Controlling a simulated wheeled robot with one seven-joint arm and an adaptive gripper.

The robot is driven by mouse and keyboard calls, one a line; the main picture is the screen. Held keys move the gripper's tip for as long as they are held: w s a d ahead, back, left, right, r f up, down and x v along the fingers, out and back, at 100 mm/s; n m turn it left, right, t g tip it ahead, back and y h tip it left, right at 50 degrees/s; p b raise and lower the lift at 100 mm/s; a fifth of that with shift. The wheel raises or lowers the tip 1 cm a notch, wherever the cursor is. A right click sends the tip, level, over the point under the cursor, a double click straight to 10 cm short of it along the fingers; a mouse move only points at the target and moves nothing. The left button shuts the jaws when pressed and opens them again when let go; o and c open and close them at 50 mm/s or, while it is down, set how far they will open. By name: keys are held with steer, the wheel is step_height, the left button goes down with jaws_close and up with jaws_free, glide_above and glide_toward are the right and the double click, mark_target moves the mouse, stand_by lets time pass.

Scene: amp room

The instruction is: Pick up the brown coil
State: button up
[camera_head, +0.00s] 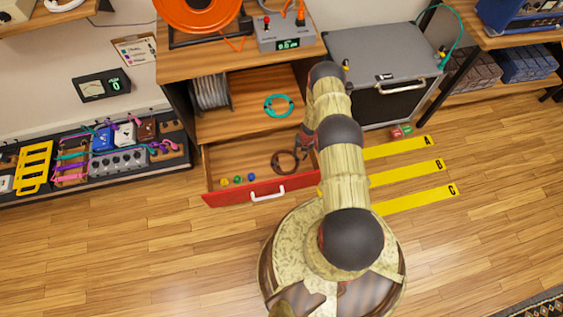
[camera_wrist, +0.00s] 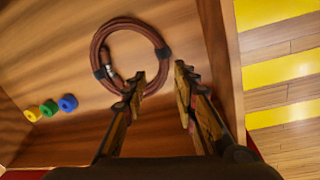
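The brown coil (camera_wrist: 98,46) lies flat on the floor of the open drawer, bound with dark bands and with a metal plug on its left side. It also shows in the head view (camera_head: 275,161), close to my gripper (camera_head: 304,140), which is partly hidden by the arm. In the wrist view my gripper (camera_wrist: 158,70) is open, its two fingers apart with nothing clamped between them. The left fingertip overlaps the coil's lower edge, and the coil's right side appears between the fingertips. I cannot tell whether they touch.
The red-fronted drawer (camera_head: 228,199) also holds yellow, green and blue rings (camera_wrist: 67,103) at its left. The drawer's side wall (camera_wrist: 225,60) is close on the right of my gripper. A teal coil (camera_head: 268,109) lies on the shelf above. Yellow strips (camera_head: 407,180) mark the floor at right.

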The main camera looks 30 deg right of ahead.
mark_target(297, 162)
steer(key=f+b, duration=0.1)
steer(key=f, duration=0.1)
steer(key=f+b, duration=0.1)
steer(key=f, duration=0.2)
steer(key=f+b, duration=0.1)
steer(key=f, duration=0.2)
steer(key=shift+a+f+b, duration=0.25)
steer(key=shift+a+b, duration=0.05)
steer(key=shift+a, duration=0.1)
steer(key=shift+c, duration=1.3)
steer(key=shift+r, duration=0.1)
steer(key=c, duration=0.4)
jaws_close()
